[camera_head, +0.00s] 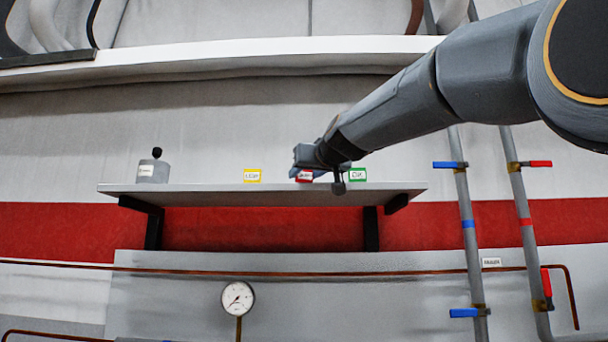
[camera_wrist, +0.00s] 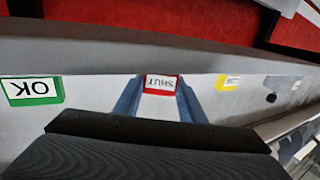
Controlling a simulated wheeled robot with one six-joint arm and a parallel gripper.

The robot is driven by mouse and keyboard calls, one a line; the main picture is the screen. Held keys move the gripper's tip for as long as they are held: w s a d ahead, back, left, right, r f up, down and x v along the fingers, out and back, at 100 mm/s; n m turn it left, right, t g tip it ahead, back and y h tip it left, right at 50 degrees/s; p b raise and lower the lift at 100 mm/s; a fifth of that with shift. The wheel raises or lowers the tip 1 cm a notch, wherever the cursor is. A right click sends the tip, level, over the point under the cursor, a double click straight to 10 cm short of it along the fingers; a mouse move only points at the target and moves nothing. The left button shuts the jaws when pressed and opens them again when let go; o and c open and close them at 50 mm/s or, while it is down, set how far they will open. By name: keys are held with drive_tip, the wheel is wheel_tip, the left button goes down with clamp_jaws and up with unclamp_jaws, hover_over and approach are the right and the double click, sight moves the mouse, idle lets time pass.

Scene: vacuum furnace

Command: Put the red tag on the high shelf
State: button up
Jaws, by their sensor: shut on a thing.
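The red tag (camera_head: 304,177), with a white label reading SHUT, is at the top of the grey wall shelf (camera_head: 200,188), between a yellow tag (camera_head: 252,175) and a green tag (camera_head: 358,174). My gripper (camera_head: 310,172) is shut on it, and the gripper partly hides it in the head view. In the wrist view the red tag (camera_wrist: 161,83) sits upright between the two blue-grey fingers (camera_wrist: 158,95), its label upside down in the picture. It is level with the other tags; I cannot tell whether its base touches the shelf.
A grey container with a black knob (camera_head: 153,168) stands at the shelf's left end. The shelf is free between it and the yellow tag. Pipes with red and blue handles (camera_head: 463,220) run at the right. A gauge (camera_head: 238,298) and copper pipe lie below.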

drive_tip(key=shift+f, duration=0.15)
drive_tip(key=o, duration=1.1)
drive_tip(key=shift+c, duration=0.2)
drive_tip(key=shift+s+d+r, duration=0.1)
drive_tip(key=shift+s+r, duration=0.1)
drive_tip(key=shift+s, duration=0.05)
drive_tip(key=b+v, duration=0.5)
drive_tip(key=v, duration=0.6)
drive_tip(key=shift+s, duration=0.25)
